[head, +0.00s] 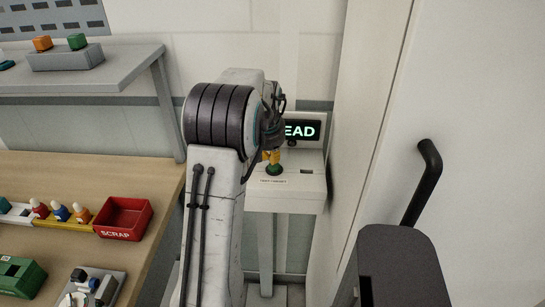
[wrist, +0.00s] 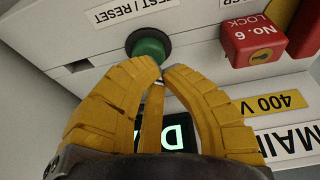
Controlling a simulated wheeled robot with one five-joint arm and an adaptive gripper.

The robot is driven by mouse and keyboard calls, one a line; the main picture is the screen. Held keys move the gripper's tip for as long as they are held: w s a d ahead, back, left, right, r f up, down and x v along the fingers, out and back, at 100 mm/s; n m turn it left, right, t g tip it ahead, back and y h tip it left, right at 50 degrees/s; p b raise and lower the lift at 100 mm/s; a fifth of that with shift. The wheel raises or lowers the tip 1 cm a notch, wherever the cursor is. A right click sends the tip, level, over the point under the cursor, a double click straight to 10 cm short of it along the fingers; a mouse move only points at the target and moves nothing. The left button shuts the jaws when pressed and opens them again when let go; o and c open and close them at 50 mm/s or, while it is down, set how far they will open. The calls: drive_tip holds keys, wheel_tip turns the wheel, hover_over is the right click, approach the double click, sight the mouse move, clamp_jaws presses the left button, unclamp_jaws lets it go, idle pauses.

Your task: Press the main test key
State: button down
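The green round key (head: 274,170) sits on top of a white cabinet (head: 310,190) beyond my arm. In the wrist view the green key (wrist: 150,46) has a dark collar and lies by an upside-down "TEST / RESET" label (wrist: 130,8). My gripper (wrist: 160,68) has yellow fingers that come together at the tips, with nothing seen between them. The tips are right beside the key in the wrist view; I cannot tell whether they touch it. In the head view my gripper (head: 271,156) is just above the key, partly hidden by my arm.
A lit display (head: 302,131) reading "EAD" is partly hidden by my arm. A red "No. 6 LOCK" block (wrist: 256,40) is right of the key in the wrist view. A wooden bench (head: 60,170) with a red scrap bin (head: 124,232) is left; a door handle (head: 425,185) is right.

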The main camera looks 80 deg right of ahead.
drive_tip(key=b+v, duration=0.1)
drive_tip(key=v, duration=1)
drive_tip(key=shift+d, duration=0.2)
